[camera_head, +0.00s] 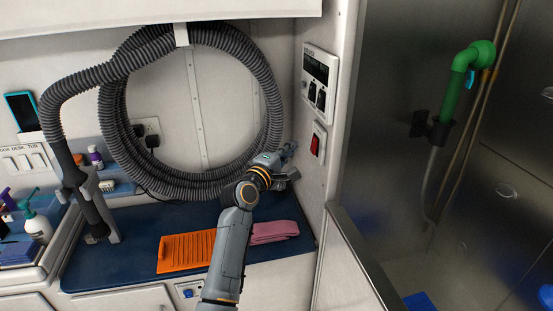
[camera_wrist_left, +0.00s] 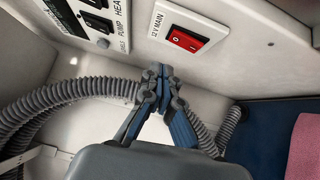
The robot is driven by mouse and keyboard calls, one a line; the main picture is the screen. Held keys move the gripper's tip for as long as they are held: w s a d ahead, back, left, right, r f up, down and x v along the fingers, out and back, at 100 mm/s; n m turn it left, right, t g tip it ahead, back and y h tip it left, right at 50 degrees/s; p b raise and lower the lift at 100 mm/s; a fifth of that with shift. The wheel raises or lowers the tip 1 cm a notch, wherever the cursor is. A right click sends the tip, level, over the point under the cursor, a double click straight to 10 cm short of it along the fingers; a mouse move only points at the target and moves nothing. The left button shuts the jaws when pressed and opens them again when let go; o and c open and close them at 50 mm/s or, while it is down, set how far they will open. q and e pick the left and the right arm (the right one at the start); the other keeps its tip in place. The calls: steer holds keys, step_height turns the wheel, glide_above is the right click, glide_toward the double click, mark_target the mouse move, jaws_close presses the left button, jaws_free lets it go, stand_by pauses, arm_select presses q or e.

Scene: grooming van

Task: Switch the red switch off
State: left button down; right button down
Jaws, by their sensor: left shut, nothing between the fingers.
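The red switch (camera_head: 315,145) sits in a white plate on the side wall, below a control panel. In the left wrist view the red switch (camera_wrist_left: 187,40) is at the upper middle, beside the label "12 V MAIN". My left gripper (camera_head: 289,148) is in front of the hose, to the left of the switch and apart from it. In the left wrist view my left gripper (camera_wrist_left: 158,70) has its fingertips together with nothing between them, below and left of the switch in the picture. My right gripper is not in view.
The control panel (camera_head: 319,78) with black switches is above the red switch. A large grey hose (camera_head: 110,140) hangs coiled on the back wall. A green shower head (camera_head: 466,70) is at right.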

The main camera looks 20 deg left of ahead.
arm_select(q)
steer(key=s+a, duration=0.1)
steer(key=s, duration=0.5)
steer(key=shift+s+a+r+b, duration=0.15)
steer(key=shift+a+r+b, duration=0.2)
steer(key=shift+a+b, duration=0.05)
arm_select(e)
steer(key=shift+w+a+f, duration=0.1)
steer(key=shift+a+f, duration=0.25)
